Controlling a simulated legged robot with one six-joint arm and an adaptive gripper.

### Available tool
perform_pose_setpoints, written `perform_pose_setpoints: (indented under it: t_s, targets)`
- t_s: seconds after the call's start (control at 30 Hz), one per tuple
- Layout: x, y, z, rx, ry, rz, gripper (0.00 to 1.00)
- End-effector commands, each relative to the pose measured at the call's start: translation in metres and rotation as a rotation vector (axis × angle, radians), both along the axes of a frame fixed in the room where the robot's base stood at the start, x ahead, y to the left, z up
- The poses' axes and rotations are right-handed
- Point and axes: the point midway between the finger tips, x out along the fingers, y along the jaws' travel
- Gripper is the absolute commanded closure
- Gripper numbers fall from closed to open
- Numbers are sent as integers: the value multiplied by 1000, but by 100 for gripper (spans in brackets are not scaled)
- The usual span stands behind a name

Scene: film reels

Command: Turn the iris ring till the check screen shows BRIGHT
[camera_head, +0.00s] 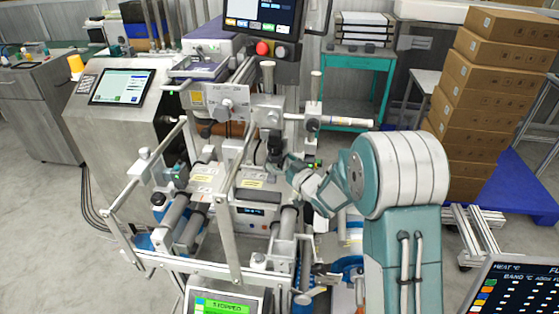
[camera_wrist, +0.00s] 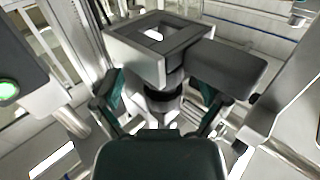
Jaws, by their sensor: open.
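My gripper (camera_head: 287,167) reaches in from the right to the middle of the machine. In the wrist view my gripper (camera_wrist: 160,104) is open, with one finger on each side of a dark round collar (camera_wrist: 163,98), which looks like the iris ring. A square, dark-topped housing (camera_wrist: 150,38) sits above it. I cannot tell whether the fingers touch the ring. The ring is too small and covered to make out in the head view. A green-lit screen (camera_head: 222,306) at the bottom reads STOPPED. No screen legibly shows BRIGHT, and I cannot tell which is the check screen.
A dark block (camera_wrist: 228,68) juts right of the housing, close to my right finger. A green button (camera_wrist: 8,88) is at the left. Metal frame bars (camera_head: 232,225) and a monitor (camera_head: 255,18) with a red button surround the work area. Boxes (camera_head: 490,100) stand at the right.

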Motion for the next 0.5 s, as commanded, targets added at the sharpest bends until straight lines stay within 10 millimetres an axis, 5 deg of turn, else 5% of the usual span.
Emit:
perform_pose_setpoints:
  t_s: [0.33, 0.5]
  targets:
    - [4, 3, 0, 0, 0, 0, 11]
    - [4, 3, 0, 0, 0, 0, 87]
